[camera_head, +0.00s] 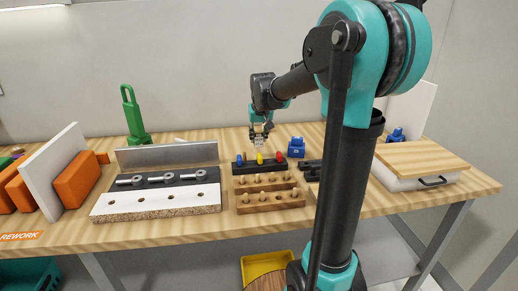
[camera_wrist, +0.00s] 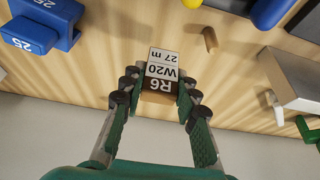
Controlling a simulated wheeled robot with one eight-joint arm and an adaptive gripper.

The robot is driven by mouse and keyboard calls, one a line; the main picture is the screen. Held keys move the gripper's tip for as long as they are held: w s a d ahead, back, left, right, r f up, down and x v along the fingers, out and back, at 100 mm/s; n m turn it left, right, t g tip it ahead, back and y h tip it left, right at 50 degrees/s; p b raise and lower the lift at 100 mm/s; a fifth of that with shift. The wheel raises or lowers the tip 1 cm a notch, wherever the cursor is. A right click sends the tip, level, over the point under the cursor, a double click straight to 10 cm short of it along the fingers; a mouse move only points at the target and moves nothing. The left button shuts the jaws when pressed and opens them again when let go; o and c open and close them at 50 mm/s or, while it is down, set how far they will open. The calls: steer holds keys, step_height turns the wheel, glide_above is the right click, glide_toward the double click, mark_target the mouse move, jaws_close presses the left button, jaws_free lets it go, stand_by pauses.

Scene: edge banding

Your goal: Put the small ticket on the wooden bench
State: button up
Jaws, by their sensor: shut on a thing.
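The small ticket (camera_wrist: 162,68) is a white and dark label reading R6, W20 and 27 m, in the middle of the wrist view. My gripper (camera_wrist: 158,92) is shut on it, with one finger on each side. In the head view my gripper (camera_head: 262,134) is over the back middle of the wooden bench (camera_head: 180,230), behind the rack of coloured knobs. The pale ticket hangs below the fingers there, small and hard to make out. I cannot tell whether its lower edge touches the bench top.
A dark rack with blue, yellow and red knobs (camera_head: 260,167) stands in front of my gripper. A blue block (camera_head: 296,147) is to its right, a grey-backed fixture (camera_head: 165,157) to its left. A green handled tool (camera_head: 133,115) stands farther left. Bare wood shows around the ticket.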

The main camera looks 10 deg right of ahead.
mark_target(259, 144)
steer(key=shift+f, duration=2.65)
steer(key=o, duration=0.9)
steer(key=shift+f, duration=0.1)
steer(key=v, duration=1.2)
